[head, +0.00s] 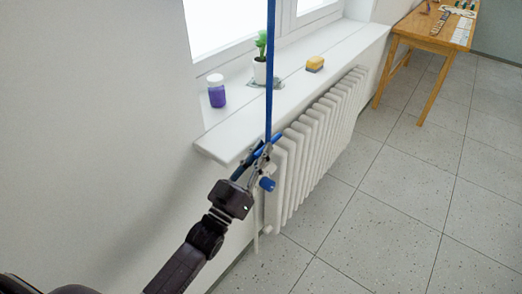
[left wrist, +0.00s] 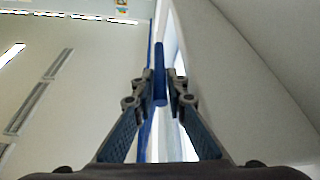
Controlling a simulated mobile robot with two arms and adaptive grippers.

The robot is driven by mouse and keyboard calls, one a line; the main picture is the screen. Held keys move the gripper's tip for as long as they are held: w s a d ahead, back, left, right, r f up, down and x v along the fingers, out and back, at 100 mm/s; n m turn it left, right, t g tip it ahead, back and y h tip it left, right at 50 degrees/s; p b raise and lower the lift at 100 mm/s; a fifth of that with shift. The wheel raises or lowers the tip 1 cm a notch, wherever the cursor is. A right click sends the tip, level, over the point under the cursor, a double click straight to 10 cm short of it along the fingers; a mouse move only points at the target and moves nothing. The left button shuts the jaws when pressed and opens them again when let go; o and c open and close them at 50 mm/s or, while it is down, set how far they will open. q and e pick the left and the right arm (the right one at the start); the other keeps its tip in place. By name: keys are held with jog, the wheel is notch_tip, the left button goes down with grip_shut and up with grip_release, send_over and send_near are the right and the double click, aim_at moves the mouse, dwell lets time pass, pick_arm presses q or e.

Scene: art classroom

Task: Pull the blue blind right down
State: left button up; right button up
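The blue blind shows only as a narrow, straight blue strip (head: 270,70), running from the top edge of the head view down past the window sill. I cannot tell whether this is its pull or its edge. My left gripper (head: 265,150) is at the strip's lower end, just in front of the sill's near corner and above the radiator's near end. In the left wrist view a blue piece (left wrist: 159,75) stands between the fingertips, which close in on it from both sides. The blind's upper part is out of the head view. My right gripper is out of view.
The white sill (head: 335,55) holds a purple jar (head: 216,91), a potted plant (head: 260,70) and a yellow sponge (head: 315,63). A wooden table (head: 425,30) stands far right; the tiled floor is clear.

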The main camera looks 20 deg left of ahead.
pick_arm(q)
jog(key=shift+o, duration=0.4)
jog(key=shift+s, duration=0.1)
jog(key=v, duration=1.2)
jog(key=shift+o, duration=0.2)
jog(key=shift+o, duration=1.2)
jog(key=shift+r, duration=0.2)
jog(key=w+d+r+m+g+y+p, duration=0.1)
jog(key=r+m+g+y+p, duration=0.1)
jog(key=p, duration=0.3)
jog(key=w+r+m+g+y+p, duration=0.1)
jog(key=m+g+p, duration=0.1)
jog(key=m+p, duration=0.3)
jog(key=w+d+r+m+g+y+p, duration=0.1)
jog(key=w+r+m+g+y+p, duration=0.1)
jog(key=m+p, duration=0.2)
jog(key=shift+d+r+y+p, duration=0.3)
jog(key=shift+r+p, duration=0.1)
jog(key=shift+p, duration=0.3)
jog(key=p+x, duration=0.1)
jog(key=x, duration=0.5)
jog(key=shift+w+f, duration=0.2)
jog(key=shift+w, duration=0.1)
